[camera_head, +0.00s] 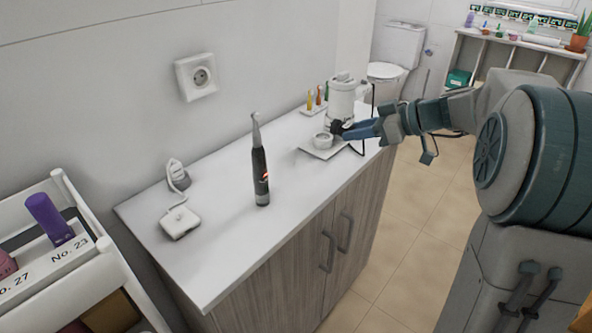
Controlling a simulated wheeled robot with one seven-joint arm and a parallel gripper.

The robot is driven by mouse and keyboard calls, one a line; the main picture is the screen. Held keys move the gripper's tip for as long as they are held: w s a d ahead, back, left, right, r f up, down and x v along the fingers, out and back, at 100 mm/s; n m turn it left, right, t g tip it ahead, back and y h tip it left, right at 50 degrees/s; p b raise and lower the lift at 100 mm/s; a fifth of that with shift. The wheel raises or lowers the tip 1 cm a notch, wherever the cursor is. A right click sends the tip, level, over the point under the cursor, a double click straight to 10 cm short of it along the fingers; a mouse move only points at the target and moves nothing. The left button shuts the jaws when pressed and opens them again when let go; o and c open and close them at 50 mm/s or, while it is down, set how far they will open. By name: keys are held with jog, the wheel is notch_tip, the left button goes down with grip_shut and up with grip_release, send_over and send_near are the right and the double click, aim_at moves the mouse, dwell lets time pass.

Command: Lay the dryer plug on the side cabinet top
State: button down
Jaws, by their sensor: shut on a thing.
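My gripper (356,130) reaches in from the right over the far right part of the white cabinet top (225,225). Its blue fingers are shut on a small black piece, which looks like the dryer plug (339,127). The plug is held close to a small round white dish and a white appliance; I cannot tell whether it touches them or the top. A thin black cord (363,147) hangs beside the fingers and runs up near the white appliance (342,98). The fingers hide part of the plug.
An electric toothbrush (260,170) stands upright mid-top. A white charger (180,221) with its plug (177,175) lies at left. A white dish (323,141) sits on a square plate, small bottles (317,97) behind. A wall socket (197,77) is above.

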send_over(306, 179)
notch_tip(306, 179, down, 7)
jog(key=shift+r, duration=0.2)
notch_tip(306, 179, down, 4)
jog(key=shift+r+p, duration=0.1)
jog(key=shift+p, duration=0.2)
jog(key=shift+f+b, duration=0.3)
jog(key=shift+b, duration=0.15)
jog(key=c, duration=1)
grip_release()
jog(key=shift+o, duration=0.2)
jog(key=shift+r, duration=0.15)
